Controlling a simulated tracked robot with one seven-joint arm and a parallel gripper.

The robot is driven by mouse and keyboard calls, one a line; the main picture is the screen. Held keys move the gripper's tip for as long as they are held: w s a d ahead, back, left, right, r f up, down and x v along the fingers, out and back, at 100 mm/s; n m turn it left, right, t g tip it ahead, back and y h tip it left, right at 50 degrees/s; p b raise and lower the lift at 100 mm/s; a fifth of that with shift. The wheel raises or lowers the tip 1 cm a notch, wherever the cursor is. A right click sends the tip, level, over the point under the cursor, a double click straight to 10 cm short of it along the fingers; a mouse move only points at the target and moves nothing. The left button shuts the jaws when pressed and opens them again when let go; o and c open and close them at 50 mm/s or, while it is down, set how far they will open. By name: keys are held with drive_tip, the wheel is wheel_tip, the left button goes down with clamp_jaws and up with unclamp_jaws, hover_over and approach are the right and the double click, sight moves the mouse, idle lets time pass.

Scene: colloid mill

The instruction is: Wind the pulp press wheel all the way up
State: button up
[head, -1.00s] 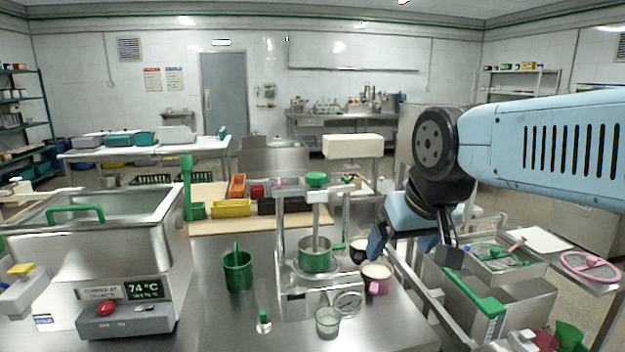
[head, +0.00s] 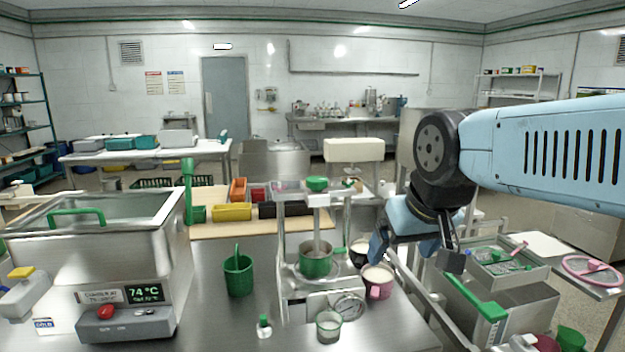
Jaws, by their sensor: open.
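A pink wheel with a knob (head: 592,270) sits at the right edge, over a grey surface; I cannot tell whether it is the pulp press wheel. A metal press-like frame (head: 281,235) stands mid-bench with a green knob (head: 317,184) on top and a green pot (head: 316,261) between its posts. A round dial (head: 349,308) is on its base. My gripper (head: 415,256) is open and empty, pointing down, right of the frame and well left of the pink wheel. It appears apart from both. Its fingers partly hide what lies behind.
A pink mug (head: 377,284), a dark cup (head: 359,252) and a glass beaker (head: 329,327) stand by the frame. A green holder (head: 238,275) and a steel bath (head: 95,245) are left. A tray (head: 497,262) of small parts and a green bar (head: 477,297) lie right, below my arm.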

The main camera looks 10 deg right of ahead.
drive_tip(key=w+r+m+g, duration=0.2)
drive_tip(key=w+r+m, duration=0.2)
drive_tip(key=w+r, duration=0.4)
wheel_tip(320, 180, up, 6)
drive_tip(key=m+g+h, duration=0.2)
drive_tip(key=m+h, duration=0.2)
drive_tip(key=m, duration=0.7)
hover_over(316, 179)
drive_tip(key=s+a, duration=0.1)
drive_tip(key=a, duration=0.4)
drive_tip(key=x, duration=1.3)
drive_tip(key=shift+s+d+f, duration=0.1)
drive_tip(key=shift+s+d, duration=0.1)
drive_tip(key=shift+s, duration=0.05)
drive_tip(key=shift+c, duration=0.5)
drive_tip(key=c, duration=0.9)
drive_tip(key=shift+c, duration=0.2)
drive_tip(key=shift+n, duration=0.4)
